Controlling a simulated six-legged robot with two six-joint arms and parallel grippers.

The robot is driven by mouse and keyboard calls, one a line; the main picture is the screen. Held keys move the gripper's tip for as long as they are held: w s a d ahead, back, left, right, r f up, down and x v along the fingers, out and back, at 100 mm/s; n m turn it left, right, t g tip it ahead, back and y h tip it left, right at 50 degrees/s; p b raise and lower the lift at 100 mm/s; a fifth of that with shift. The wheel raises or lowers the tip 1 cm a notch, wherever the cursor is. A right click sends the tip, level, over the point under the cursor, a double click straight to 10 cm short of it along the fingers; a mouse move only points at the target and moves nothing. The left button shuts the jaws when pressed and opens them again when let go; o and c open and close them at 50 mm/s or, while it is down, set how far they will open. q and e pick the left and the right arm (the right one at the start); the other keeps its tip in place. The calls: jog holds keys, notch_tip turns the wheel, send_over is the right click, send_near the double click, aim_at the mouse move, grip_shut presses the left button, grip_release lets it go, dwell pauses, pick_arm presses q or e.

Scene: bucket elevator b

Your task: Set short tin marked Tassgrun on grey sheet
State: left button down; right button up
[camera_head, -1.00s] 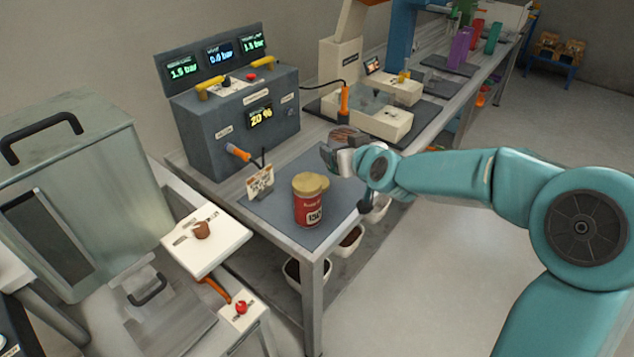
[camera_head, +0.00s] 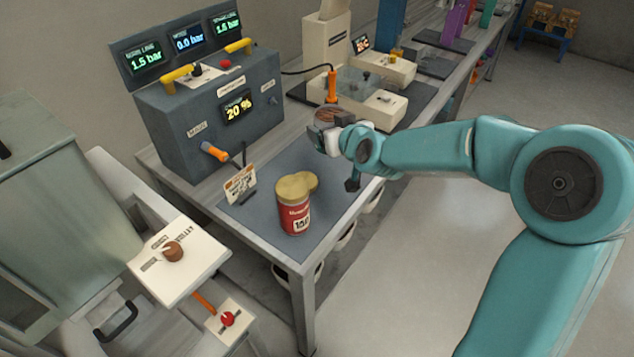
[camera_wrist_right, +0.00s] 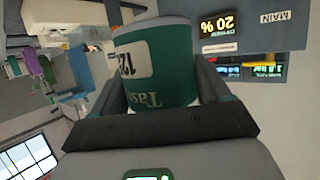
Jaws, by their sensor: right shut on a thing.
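My right gripper (camera_head: 335,142) is shut on a short tin, whose brown top (camera_head: 329,115) shows in the head view. In the right wrist view the tin (camera_wrist_right: 155,65) is green with a white label, and the start "Tas" is legible beside it. The grey sheet (camera_head: 262,222) lies on the bench. The held tin is near the sheet's far right part; I cannot tell whether it touches the sheet. My left gripper is not in view.
A red tin (camera_head: 294,218) with a mustard lid stands on the sheet's front part, with another tan lid close behind it. A small sign (camera_head: 240,184) stands at the sheet's left edge. A grey control box (camera_head: 210,115) and a cream scale-like device (camera_head: 375,105) stand behind.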

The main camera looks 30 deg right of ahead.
notch_tip(320, 180, down, 17)
jog(key=shift+w+r, duration=0.1)
jog(key=shift+r, duration=0.1)
jog(key=shift+d+f, duration=0.1)
jog(key=shift+f, duration=0.4)
pick_arm(q)
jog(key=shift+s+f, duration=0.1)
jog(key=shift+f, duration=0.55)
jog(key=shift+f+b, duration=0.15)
jog(key=shift+b, duration=0.15)
pick_arm(e)
jog(key=shift+f, duration=0.15)
jog(key=o, duration=0.9)
